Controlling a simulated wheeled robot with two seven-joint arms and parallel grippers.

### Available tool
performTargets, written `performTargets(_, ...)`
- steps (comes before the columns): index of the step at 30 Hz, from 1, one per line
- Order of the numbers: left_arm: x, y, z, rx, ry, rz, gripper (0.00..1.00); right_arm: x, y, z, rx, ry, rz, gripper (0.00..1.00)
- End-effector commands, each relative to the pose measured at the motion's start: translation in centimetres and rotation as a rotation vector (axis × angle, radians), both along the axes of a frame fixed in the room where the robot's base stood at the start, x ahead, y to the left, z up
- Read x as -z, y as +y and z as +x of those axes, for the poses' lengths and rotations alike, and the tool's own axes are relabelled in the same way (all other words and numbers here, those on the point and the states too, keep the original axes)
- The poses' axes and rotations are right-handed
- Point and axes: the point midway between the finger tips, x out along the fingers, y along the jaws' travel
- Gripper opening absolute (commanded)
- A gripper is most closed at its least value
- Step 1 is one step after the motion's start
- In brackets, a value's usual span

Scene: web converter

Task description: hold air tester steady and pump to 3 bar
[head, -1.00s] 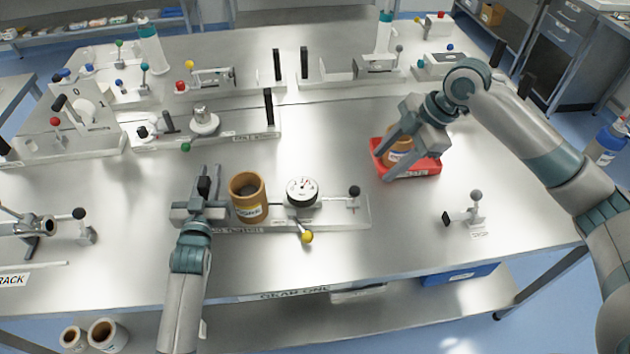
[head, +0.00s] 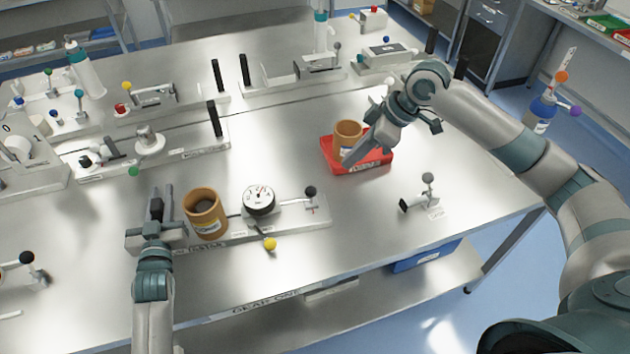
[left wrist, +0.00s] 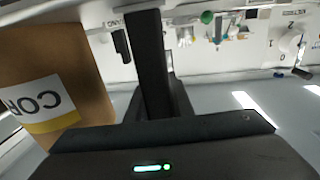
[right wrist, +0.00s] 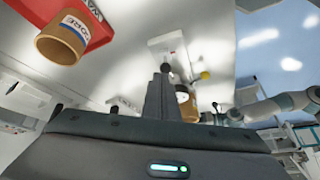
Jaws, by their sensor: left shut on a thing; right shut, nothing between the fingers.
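The air tester (head: 315,213) is a flat metal base with a white dial gauge (head: 258,200), a black-knobbed lever (head: 310,192) and a yellow-knobbed lever (head: 270,244). A brown core (head: 207,217) stands upright at its left part and fills the left of the left wrist view (left wrist: 70,70). My left gripper (head: 157,205) is shut on the dark upright grip at the tester's left end; the fingers hide most of it. I cannot read the gauge.
The red tray (head: 374,163) holds another brown core (head: 348,132). A small lever stand (head: 422,194) is right of the tester. Other fixtures (head: 150,143) line the table's back and left. Bare tabletop lies between the tester and the red tray.

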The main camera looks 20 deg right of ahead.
Motion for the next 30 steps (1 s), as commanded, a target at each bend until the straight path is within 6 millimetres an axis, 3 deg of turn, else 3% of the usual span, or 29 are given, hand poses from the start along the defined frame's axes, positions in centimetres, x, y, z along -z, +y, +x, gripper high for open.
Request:
performTargets(1,1.3,0.1,-0.3,-0.002,0.025,0.004,0.0,0.2,-0.5,-0.2,0.072,0.027,0.02,0.0)
performTargets(9,1.3,0.1,-0.3,-0.002,0.025,0.004,0.0,0.3,-2.4,-0.5,0.448,0.167,0.148,0.0)
performTargets(15,1.3,0.1,-0.3,-0.002,0.025,0.004,0.0,0.3,-3.3,-0.7,0.624,0.237,0.215,0.0)
performTargets(30,1.3,0.1,-0.3,-0.002,0.025,0.004,0.0,0.2,-3.6,-0.7,0.689,0.264,0.24,0.0)
